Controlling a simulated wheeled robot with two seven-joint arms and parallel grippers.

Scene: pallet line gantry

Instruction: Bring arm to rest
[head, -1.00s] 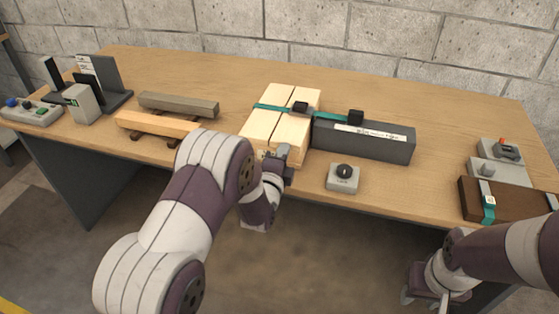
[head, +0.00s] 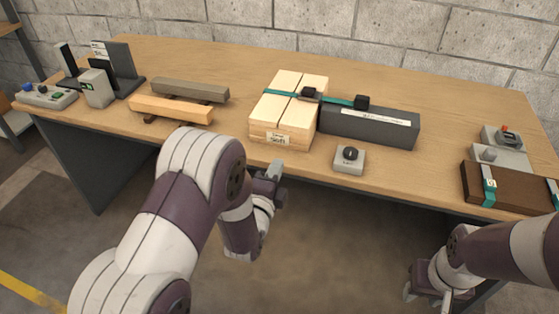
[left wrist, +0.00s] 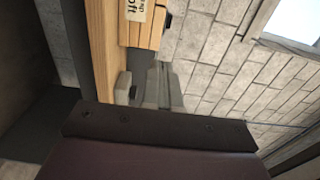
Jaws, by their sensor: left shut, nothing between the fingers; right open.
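My left gripper (head: 272,175) is shut and empty. In the head view it is in front of the table's front edge, just below and apart from the strapped wooden crate (head: 280,137). In the left wrist view its fingers (left wrist: 160,85) show near the middle, with the labelled end of the crate (left wrist: 146,28) beyond them. My right gripper (head: 428,292) is low at the bottom right, in front of the table and partly cut by the frame's lower edge; it is open.
The wooden table (head: 390,187) holds a dark grey long box (head: 365,128), a knob box (head: 349,160), two wooden bars (head: 170,108), a brown case (head: 515,190) and a button panel (head: 45,96). A block wall stands behind. The floor in front is clear.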

